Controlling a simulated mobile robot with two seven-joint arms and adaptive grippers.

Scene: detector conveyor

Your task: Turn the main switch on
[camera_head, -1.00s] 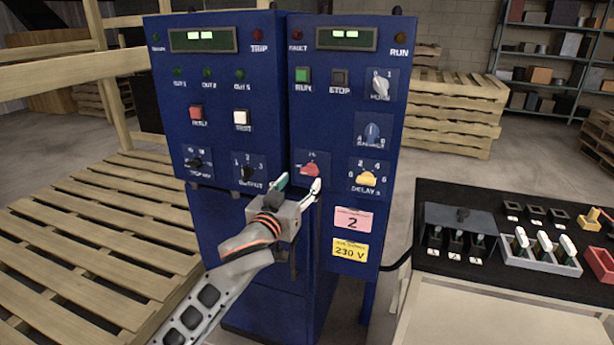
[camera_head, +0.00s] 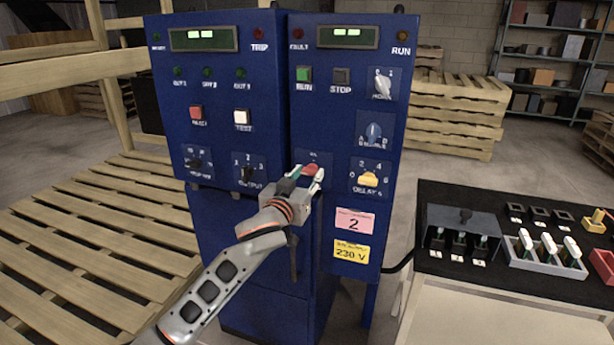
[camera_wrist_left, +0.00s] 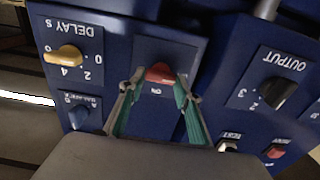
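The main switch is a red knob (camera_head: 311,169) on a dark plate low on the right blue cabinet. In the left wrist view, the picture is upside down and the red knob (camera_wrist_left: 160,74) lies roughly level, with an "ON" mark beside it. My left gripper (camera_head: 304,179) is at the knob, its fingers open. In the wrist view the green-padded fingers (camera_wrist_left: 156,92) stand on either side of the knob, with gaps visible; I cannot tell how far their tips reach around it. The gripper hides part of the plate in the head view. My right gripper is not in view.
The yellow delay knob (camera_head: 368,179) is just right of the switch, and the black output knob (camera_head: 248,173) is to its left. A black-topped table (camera_head: 450,273) with parts stands at right. Wooden pallets (camera_head: 110,230) lie at left.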

